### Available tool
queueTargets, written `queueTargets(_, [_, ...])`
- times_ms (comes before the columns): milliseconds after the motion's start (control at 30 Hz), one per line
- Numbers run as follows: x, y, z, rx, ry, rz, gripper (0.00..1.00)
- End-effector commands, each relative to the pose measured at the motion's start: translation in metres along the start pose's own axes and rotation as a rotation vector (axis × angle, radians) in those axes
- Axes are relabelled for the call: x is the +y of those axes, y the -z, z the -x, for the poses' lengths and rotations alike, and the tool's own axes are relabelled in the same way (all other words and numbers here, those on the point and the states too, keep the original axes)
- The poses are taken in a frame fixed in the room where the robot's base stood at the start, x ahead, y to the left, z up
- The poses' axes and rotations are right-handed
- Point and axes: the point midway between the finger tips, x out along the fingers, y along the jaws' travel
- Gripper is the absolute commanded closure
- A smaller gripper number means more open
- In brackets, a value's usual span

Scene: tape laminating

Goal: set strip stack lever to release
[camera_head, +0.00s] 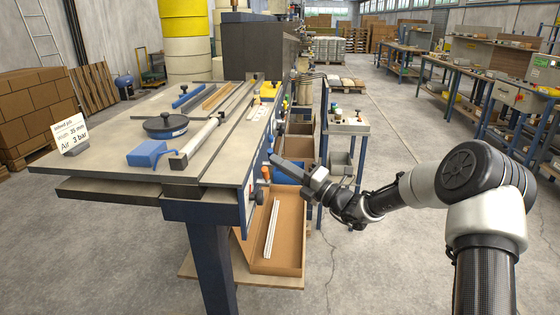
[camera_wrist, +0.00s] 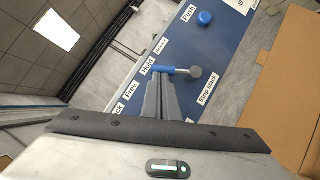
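In the wrist view, the strip stack lever has a blue handle (camera_wrist: 168,70) and a round grey pivot (camera_wrist: 196,72) on a blue panel (camera_wrist: 225,45). The handle points left from the pivot, towards the "Hold" label (camera_wrist: 147,66). The "Strip stack" label (camera_wrist: 207,88) is below the pivot. A smaller label above "Hold" is hard to read. My gripper (camera_wrist: 161,80) has its fingers close together, with no clear gap, and the tips at the handle. Contact cannot be told. In the head view, my gripper (camera_head: 274,160) reaches the bench's right side, and the lever is not clear there.
A blue "Push" button (camera_wrist: 205,18) is above the lever. A "Free" label (camera_wrist: 131,91) is to the lower left. In the head view, an open cardboard box (camera_head: 290,235) with white strips stands below my gripper. A small stand (camera_head: 348,125) is behind it.

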Motion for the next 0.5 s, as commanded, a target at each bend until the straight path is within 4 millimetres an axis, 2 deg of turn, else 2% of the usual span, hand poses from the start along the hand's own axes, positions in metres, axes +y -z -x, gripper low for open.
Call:
queueTargets(267, [0.009, -0.006, -0.004, 0.0, 0.042, -0.061, 1.0])
queueTargets(500, [0.019, -0.017, -0.011, -0.001, 0.131, -0.196, 1.0])
